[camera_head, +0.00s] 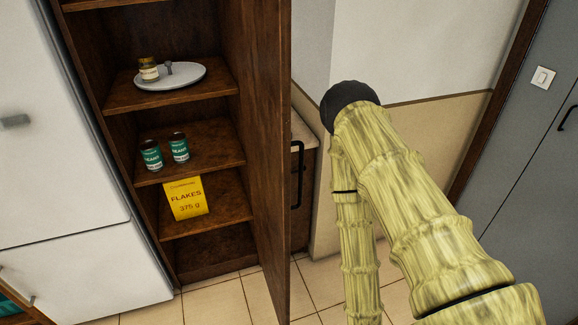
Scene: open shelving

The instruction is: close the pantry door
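The pantry (170,105) is a tall brown wooden cupboard with open shelves at the left middle. Its brown door (258,130) stands open on the right side, seen at a steep angle, and the shelves are fully exposed. A black bar handle (298,175) shows just right of the door's near edge; I cannot tell for sure whether it is on the door's outer face. My yellow-green arm rises at the right to a dark joint and bends back down. My gripper is outside the picture.
A plate (170,76) with a jar (148,69), green cans (179,147) and a yellow flakes packet (185,197) sit on the shelves. A white fridge (60,130) stands left. A low cabinet (303,132) is behind the door. Tiled floor (220,303) in front looks clear.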

